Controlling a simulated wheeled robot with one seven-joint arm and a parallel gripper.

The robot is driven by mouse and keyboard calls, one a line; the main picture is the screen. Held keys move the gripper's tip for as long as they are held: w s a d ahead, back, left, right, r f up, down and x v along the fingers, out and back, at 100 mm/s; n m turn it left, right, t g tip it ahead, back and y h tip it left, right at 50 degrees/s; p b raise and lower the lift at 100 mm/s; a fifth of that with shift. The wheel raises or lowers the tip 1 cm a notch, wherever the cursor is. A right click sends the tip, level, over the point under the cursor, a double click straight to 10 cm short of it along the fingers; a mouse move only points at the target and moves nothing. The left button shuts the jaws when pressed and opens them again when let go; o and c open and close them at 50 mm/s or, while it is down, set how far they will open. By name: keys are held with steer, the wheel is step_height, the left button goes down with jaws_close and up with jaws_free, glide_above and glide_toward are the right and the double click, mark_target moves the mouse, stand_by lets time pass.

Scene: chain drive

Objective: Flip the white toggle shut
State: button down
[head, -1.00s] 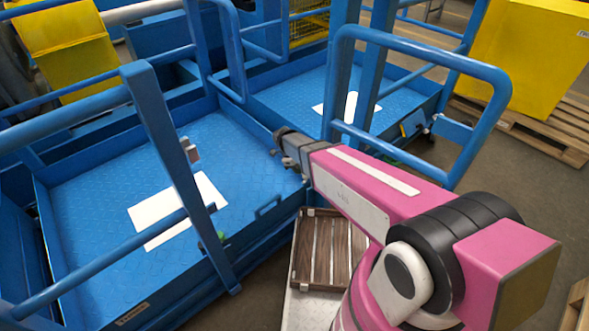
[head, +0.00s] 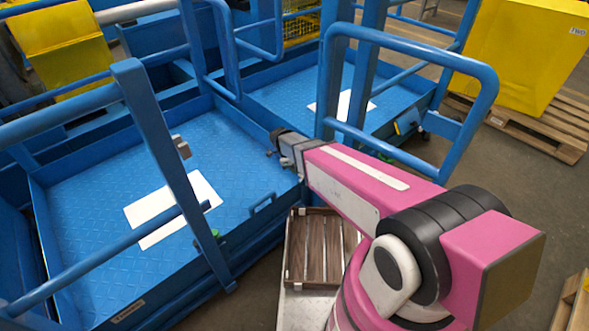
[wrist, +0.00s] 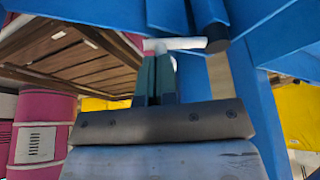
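The white toggle (wrist: 182,44) shows in the wrist view as a short pale bar lying nearly level, its right end meeting a dark round end on a blue post. My gripper (wrist: 158,62) has its two dark green fingers side by side with almost no gap. Their tips are right at the left part of the toggle; I cannot tell whether they touch it. In the head view my gripper (head: 273,144) is small, at the rim of the blue platform, and the toggle cannot be made out there.
Blue platforms (head: 90,235) with tube rails surround my gripper. A slatted brown crate (head: 318,250) is below the arm. A yellow bin (head: 520,50) sits on a pallet (head: 545,125). Grey floor is open at right.

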steer(key=v, duration=1)
steer(key=shift+r, duration=0.4)
steer(key=shift+f, duration=0.15)
steer(key=x, duration=1)
steer(key=shift+f, duration=0.35)
